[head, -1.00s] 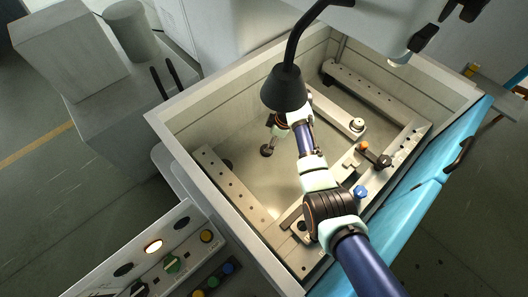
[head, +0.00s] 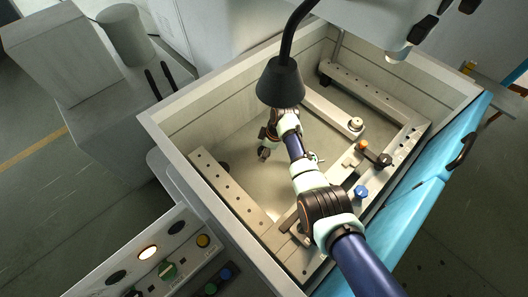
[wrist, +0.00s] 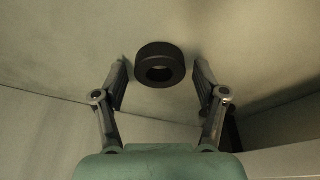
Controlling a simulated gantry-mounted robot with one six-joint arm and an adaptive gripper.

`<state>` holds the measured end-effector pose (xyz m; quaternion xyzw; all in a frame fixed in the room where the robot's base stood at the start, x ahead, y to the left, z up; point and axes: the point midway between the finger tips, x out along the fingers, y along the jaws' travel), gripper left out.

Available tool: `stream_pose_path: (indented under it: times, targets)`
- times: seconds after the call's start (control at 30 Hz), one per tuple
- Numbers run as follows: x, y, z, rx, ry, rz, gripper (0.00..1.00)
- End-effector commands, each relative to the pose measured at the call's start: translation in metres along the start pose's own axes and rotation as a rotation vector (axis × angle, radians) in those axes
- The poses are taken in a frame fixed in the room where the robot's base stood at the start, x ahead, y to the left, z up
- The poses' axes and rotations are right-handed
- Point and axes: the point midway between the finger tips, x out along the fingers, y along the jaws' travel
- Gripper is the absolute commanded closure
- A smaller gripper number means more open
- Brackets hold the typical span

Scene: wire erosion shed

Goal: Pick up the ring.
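The ring (wrist: 160,65) is a thick black ring with a round hole, lying flat on the pale tank floor in the wrist view. My gripper (wrist: 160,76) is open, with one finger on each side of the ring in that view. A gap shows between the ring and each finger, and nothing is held. The ring appears just beyond the fingertips; its exact depth is hard to tell. In the head view my gripper (head: 264,154) reaches down into the tank, and I cannot make out the ring apart from it.
The tank (head: 205,133) has high walls around the work area. A drilled rail (head: 226,188) lies left of the gripper. Another bar (head: 330,112) lies to the right. A black lamp (head: 280,82) hangs close above my arm. Clamps with a blue knob (head: 361,192) stand right of the arm.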

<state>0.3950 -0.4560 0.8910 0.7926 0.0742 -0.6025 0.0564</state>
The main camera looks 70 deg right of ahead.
Motion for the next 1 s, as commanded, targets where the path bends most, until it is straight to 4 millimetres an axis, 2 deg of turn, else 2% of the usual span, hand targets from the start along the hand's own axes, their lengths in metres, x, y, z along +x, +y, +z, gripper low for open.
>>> stream_pose_path:
  times: [0.03, 0.07, 0.33, 0.57, 0.73, 0.87, 1.0]
  targets:
    - [0.000, 0.000, 0.000, 0.000, 0.000, 0.000, 0.43]
    - [0.000, 0.000, 0.000, 0.000, 0.000, 0.000, 0.48]
    - [0.000, 0.000, 0.000, 0.000, 0.000, 0.000, 0.93]
    - [-0.001, 0.000, -0.001, 0.000, 0.001, 0.001, 0.93]
    - [-0.014, 0.001, -0.004, -0.001, 0.001, 0.002, 0.93]
    - [-0.043, 0.001, -0.013, -0.002, 0.003, 0.005, 0.93]
    - [-0.090, 0.002, -0.026, -0.003, 0.004, 0.007, 0.93]
